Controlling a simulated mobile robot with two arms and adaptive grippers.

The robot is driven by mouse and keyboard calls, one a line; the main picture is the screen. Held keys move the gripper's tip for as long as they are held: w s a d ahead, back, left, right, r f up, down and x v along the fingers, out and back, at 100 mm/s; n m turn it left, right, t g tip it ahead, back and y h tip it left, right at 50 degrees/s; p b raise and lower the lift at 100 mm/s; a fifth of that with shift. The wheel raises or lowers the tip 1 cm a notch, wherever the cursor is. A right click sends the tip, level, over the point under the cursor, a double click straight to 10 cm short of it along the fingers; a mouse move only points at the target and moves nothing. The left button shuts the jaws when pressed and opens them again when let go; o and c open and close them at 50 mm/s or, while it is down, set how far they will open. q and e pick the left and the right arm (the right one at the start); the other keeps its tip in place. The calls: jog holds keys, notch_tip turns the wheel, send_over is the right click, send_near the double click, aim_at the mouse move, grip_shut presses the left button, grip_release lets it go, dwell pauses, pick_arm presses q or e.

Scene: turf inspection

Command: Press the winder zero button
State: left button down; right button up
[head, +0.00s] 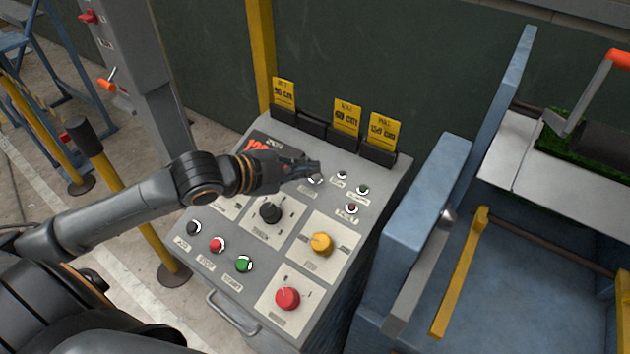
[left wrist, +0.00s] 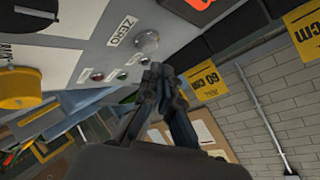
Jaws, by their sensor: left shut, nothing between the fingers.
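The winder zero button (left wrist: 146,41) is a pale round button beside a label reading ZERO in the left wrist view. In the head view a pale button (head: 316,180), partly covered by my fingers, sits at the same part of the grey sloped control panel (head: 335,212). My left gripper (head: 314,168) is shut and empty, its fingertips close over that button. In the left wrist view the fingertips (left wrist: 157,72) appear just beside the button; I cannot tell whether they touch it. My right gripper is not in view.
Small indicators (head: 363,190) lie right of the fingertips. A black knob (head: 270,212), yellow knob (head: 321,243), red mushroom button (head: 287,299), and green button (head: 243,264) are lower on the panel. Yellow cards (head: 347,117) stand along its back edge. A blue machine frame (head: 428,195) is to the right.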

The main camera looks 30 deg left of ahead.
pick_arm(q)
jog(key=shift+f, duration=0.15)
jog(key=shift+w, duration=0.1)
dwell(0.3)
dwell(0.6)
jog(key=shift+f, duration=0.15)
jog(key=shift+w+f, duration=0.15)
jog(key=shift+f, duration=0.1)
jog(key=shift+f, duration=0.15)
dwell(0.6)
jog(key=shift+w+f, duration=0.15)
jog(key=shift+f, duration=0.25)
dwell(0.4)
jog(key=shift+r, duration=0.1)
jog(key=shift+s+r+p, duration=0.35)
jog(key=shift+r+p, duration=0.45)
jog(key=shift+p, duration=0.05)
